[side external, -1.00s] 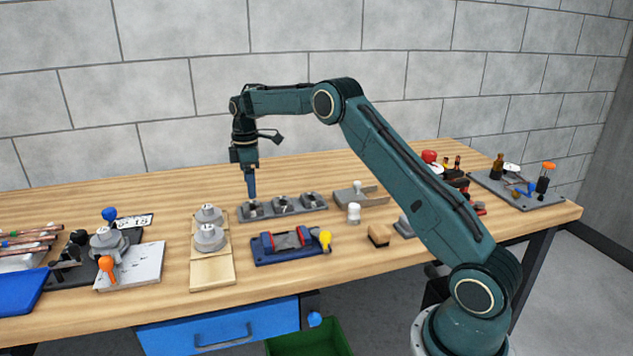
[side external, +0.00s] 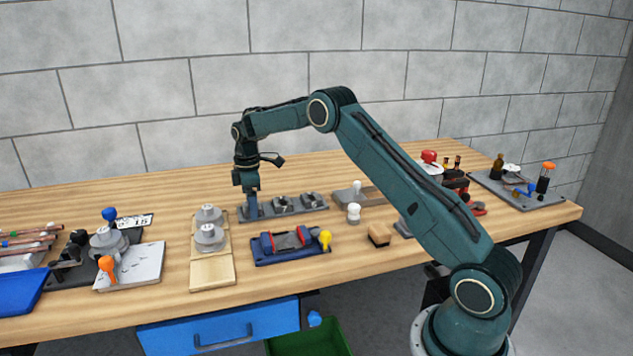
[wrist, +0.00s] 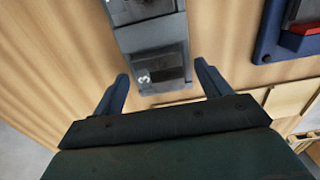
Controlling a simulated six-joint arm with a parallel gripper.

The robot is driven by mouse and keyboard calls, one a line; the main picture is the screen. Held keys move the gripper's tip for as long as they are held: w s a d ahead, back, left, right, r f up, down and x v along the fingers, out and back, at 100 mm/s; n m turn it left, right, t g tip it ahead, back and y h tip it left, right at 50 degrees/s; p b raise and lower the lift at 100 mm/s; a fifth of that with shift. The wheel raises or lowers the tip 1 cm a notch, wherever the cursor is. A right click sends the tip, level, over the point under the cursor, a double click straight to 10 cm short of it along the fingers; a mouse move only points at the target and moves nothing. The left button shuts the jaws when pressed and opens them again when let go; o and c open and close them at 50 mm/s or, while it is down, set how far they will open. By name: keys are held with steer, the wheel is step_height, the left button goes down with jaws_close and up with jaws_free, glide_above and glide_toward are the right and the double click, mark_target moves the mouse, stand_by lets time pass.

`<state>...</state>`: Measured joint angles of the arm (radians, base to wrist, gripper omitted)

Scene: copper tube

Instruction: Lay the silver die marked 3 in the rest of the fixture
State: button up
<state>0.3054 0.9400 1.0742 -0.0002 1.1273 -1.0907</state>
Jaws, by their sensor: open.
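A grey rack (side external: 300,206) at the middle of the bench holds silver-grey dies in a row. The middle die (side external: 283,204) and the right die (side external: 311,199) show in the side view; no 3 is readable on them. My gripper (side external: 252,214) is open and low at the rack's left end, hiding the left die there. In the wrist view my gripper (wrist: 161,72) has one finger on each side of the rack's end block (wrist: 158,67), with gaps between. A blue fixture (side external: 264,258) with red parts and a yellow knob stands in front of the rack.
A wooden board (side external: 212,272) with two round silver pieces stands left of the blue fixture. A white-topped peg (side external: 354,213) and a wooden block (side external: 379,235) stand to its right. A grey plate with a handle (side external: 360,194) lies right of the rack. Bare bench lies behind the rack.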

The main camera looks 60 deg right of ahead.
steer(key=shift+c, duration=0.3)
steer(key=c, duration=1.3)
steer(key=shift+r, duration=0.15)
steer(key=shift+c, duration=0.2)
step_height(320, 180, up, 20)
steer(key=shift+s+a+f, duration=0.1)
steer(key=shift+f, duration=0.1)
stand_by(0.7)
steer(key=s+a+f, duration=0.4)
steer(key=s+f, duration=0.1)
steer(key=s, duration=0.3)
steer(key=s+a+f, duration=0.4)
steer(key=s+f, duration=0.1)
steer(key=s, duration=0.3)
steer(key=shift+a, duration=0.15)
steer(key=shift+f, duration=0.1)
stand_by(0.5)
